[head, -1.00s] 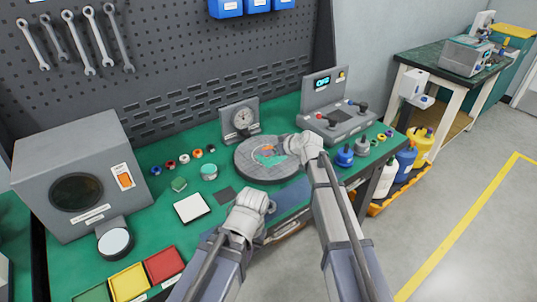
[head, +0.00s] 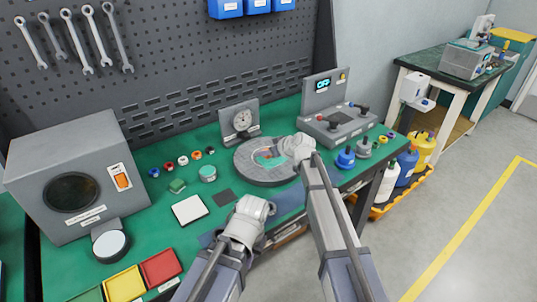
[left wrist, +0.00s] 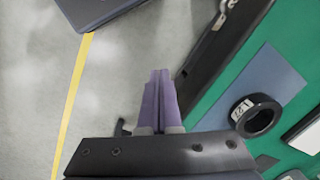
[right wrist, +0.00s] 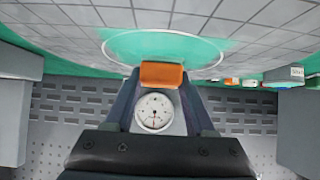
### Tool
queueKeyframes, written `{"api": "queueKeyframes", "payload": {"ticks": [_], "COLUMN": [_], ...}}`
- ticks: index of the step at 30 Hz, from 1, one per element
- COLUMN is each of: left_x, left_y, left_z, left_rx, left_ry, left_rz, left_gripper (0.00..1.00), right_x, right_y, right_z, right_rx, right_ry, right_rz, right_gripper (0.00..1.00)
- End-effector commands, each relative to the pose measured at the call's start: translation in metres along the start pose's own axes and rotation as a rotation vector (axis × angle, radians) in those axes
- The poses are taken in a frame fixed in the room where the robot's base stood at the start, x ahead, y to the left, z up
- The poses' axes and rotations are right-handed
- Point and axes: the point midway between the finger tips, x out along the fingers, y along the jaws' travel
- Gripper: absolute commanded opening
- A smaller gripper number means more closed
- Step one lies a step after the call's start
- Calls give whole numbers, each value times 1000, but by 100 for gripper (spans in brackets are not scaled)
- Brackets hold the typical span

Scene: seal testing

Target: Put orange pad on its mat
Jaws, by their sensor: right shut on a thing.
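The orange pad (right wrist: 161,75) is between the fingertips of my right gripper (right wrist: 160,82), which is shut on it. In the head view my right gripper (head: 283,153) is over the right part of a round grey disc (head: 248,173), and its fingers are mostly hidden. My left gripper (left wrist: 158,100) is shut and empty, its two purple fingers together. In the head view my left wrist is at the front edge of the bench. I cannot tell which mat is the pad's.
A dial gauge (head: 241,121) stands behind the disc and a control box (head: 345,125) to its right. A white square plate (head: 189,210) and several small coloured rings lie left. A black ring (left wrist: 257,116) lies beside the blue-grey mat.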

Motion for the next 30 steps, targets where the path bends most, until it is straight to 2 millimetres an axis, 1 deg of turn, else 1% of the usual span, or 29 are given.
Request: {"api": "queueKeyframes", "payload": {"ticks": [1,9,10,16,20,26,30], "left_x": [0,0,0,0,-4,-20,-40], "left_y": [0,0,0,0,0,-2,-4], "left_z": [0,0,0,0,0,1,2], "left_rx": [0,0,0,0,0,0,0], "left_ry": [0,0,0,0,0,0,0], "left_rz": [0,0,0,0,0,0,0], "left_gripper": [0,0,0,0,0,0,0], "right_x": [0,0,0,0,-2,-12,-24], "right_y": [0,0,0,0,0,0,0], "right_z": [0,0,0,0,-3,-16,-32], "right_rx": [0,0,0,0,0,0,0], "right_ry": [0,0,0,0,0,0,0], "right_rz": [0,0,0,0,0,0,0], "right_gripper": [32,1,0,0,0,0,0]}}
